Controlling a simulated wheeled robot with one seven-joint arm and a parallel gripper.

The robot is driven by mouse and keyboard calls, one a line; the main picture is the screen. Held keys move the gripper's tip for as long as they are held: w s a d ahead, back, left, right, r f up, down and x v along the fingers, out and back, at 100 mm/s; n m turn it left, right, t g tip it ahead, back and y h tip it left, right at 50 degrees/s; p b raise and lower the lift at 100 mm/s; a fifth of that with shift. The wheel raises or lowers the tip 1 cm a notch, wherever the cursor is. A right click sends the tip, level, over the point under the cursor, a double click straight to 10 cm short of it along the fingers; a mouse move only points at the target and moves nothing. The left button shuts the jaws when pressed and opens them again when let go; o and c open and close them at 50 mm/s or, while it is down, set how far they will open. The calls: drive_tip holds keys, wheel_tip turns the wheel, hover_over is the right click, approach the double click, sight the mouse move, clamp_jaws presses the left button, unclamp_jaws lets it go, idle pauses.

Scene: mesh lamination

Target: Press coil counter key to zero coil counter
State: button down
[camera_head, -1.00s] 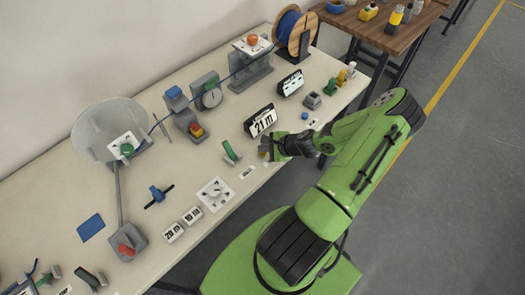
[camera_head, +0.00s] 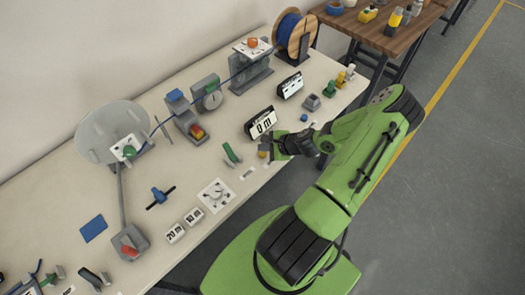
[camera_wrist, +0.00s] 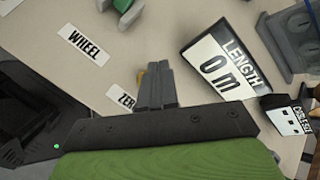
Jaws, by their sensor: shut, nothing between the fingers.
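The coil counter key looks like a small yellow-orange knob (camera_head: 263,154) on the bench in front of the length display. In the wrist view only a sliver of yellow (camera_wrist: 140,77) shows beside my fingers, and the rest is hidden. A label partly covered by my gripper reads "ZER" (camera_wrist: 122,97). The length display (camera_head: 263,123) reads "0 m", and it reads the same in the wrist view (camera_wrist: 218,68). My gripper (camera_head: 270,150) is shut and empty, its tips right beside the knob. I cannot tell whether they touch it.
A green lever (camera_head: 231,153) stands left of the knob, near a "WHEEL" label (camera_wrist: 83,45). A second display (camera_head: 290,86) stands farther back. A white dial plate (camera_head: 216,195) lies toward the front left. A blue cable spool (camera_head: 296,33) stands at the back.

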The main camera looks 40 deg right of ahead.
sight(264, 155)
wheel_tip(264, 155, up, 5)
drive_tip(key=p, duration=0.4)
drive_tip(key=shift+r, duration=0.1)
idle(0.7)
